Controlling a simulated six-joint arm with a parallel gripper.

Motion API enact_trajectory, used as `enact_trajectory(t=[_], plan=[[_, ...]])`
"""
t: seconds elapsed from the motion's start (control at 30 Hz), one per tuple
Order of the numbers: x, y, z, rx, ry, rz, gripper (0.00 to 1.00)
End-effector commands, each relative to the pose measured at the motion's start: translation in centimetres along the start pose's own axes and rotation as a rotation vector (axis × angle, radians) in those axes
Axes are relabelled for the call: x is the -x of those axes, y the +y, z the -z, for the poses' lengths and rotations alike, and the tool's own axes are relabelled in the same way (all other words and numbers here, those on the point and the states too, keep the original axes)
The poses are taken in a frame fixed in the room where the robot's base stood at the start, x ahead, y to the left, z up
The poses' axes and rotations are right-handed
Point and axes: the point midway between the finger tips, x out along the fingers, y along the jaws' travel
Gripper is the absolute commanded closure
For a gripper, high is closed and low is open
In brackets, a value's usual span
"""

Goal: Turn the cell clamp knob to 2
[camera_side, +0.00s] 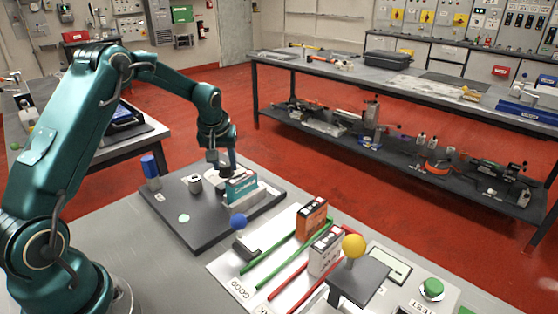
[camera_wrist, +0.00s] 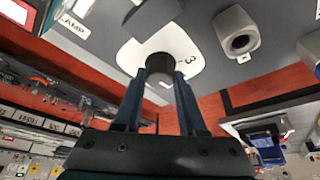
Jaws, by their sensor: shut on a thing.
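In the wrist view, the dark round clamp knob (camera_wrist: 160,64) stands on a white dial plate (camera_wrist: 185,43). A 3 shows on the plate, just right of the knob; no other number is readable. Part of a CLAMP label (camera_wrist: 72,24) shows at upper left. My gripper (camera_wrist: 159,78) is shut on the knob, one finger on each side. In the side view, my gripper (camera_side: 219,162) is low over the dark board (camera_side: 190,232), just behind a teal and white cell (camera_side: 240,187). The knob cannot be made out there.
A short grey cylinder (camera_side: 195,184) and a blue-topped post (camera_side: 150,168) stand left of my gripper. A blue ball knob (camera_side: 238,222) is in front. Orange (camera_side: 311,218) and white (camera_side: 325,252) cells stand by green and red rails. The board's front left is mostly clear.

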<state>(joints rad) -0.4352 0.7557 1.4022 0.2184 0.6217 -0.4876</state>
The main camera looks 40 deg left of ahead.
Motion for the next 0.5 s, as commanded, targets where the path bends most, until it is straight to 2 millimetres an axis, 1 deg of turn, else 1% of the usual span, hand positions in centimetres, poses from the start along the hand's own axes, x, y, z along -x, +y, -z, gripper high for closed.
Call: enact_trajectory(t=[0.5], plan=[[0.01,-0.02,0.01,0.034,-0.001,0.014,1.00]])
